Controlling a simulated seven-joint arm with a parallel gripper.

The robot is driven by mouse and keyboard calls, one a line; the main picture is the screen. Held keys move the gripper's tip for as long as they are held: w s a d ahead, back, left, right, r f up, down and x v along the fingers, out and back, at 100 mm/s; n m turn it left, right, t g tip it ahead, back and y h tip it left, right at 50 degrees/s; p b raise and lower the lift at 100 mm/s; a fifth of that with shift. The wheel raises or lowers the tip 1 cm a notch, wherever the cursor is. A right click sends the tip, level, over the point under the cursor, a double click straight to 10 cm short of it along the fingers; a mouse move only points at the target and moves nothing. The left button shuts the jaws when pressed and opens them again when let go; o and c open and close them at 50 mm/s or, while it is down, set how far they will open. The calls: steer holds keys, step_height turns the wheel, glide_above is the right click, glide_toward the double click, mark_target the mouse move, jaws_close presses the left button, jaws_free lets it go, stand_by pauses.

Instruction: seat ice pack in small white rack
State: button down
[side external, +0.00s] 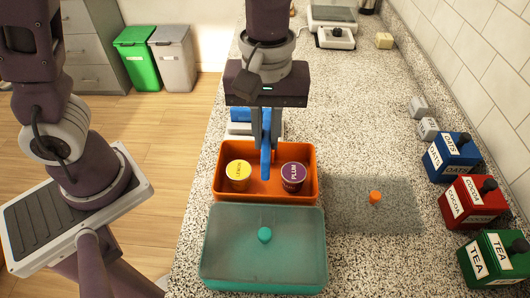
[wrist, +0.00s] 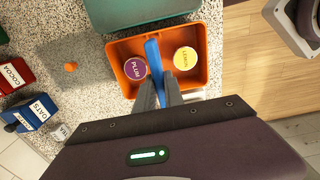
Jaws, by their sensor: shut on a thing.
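The blue ice pack (side external: 266,158) is a thin upright slab held in my gripper (side external: 266,133). Its lower end shows against the inside of the orange bin (side external: 222,184), between two cups; I cannot tell whether it touches the floor. In the wrist view the ice pack (wrist: 153,56) reaches forward from between the fingers of my gripper (wrist: 161,88). A small white rack (side external: 236,130) seems to stand just behind the bin, with something blue (side external: 240,114) on it. My gripper hides part of it, and its slots are not clear.
A yellow-topped lemon cup (side external: 238,175) and a purple plum cup (side external: 292,177) stand in the bin, close on either side. A teal lidded box (side external: 264,262) is in front. A grey mat with an orange knob (side external: 375,197) lies right. Canisters (side external: 472,203) line the wall.

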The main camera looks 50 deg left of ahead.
steer(key=w+a+r+n, duration=0.1)
steer(key=w+a+n, duration=0.5)
steer(key=a+n, duration=0.8)
steer(key=d+f+n, duration=0.1)
steer(key=f, duration=0.2)
steer(key=d+f+n, duration=0.1)
steer(key=f, duration=0.2)
steer(key=d+f+n, duration=0.1)
steer(key=f, duration=0.2)
steer(key=shift+f+n, duration=0.15)
steer(key=shift+n, duration=0.25)
steer(key=shift+w+f, duration=0.1)
steer(key=shift+f, duration=0.2)
steer(key=c, duration=1.4)
jaws_free()
steer(key=shift+f, duration=0.1)
steer(key=shift+c, duration=0.2)
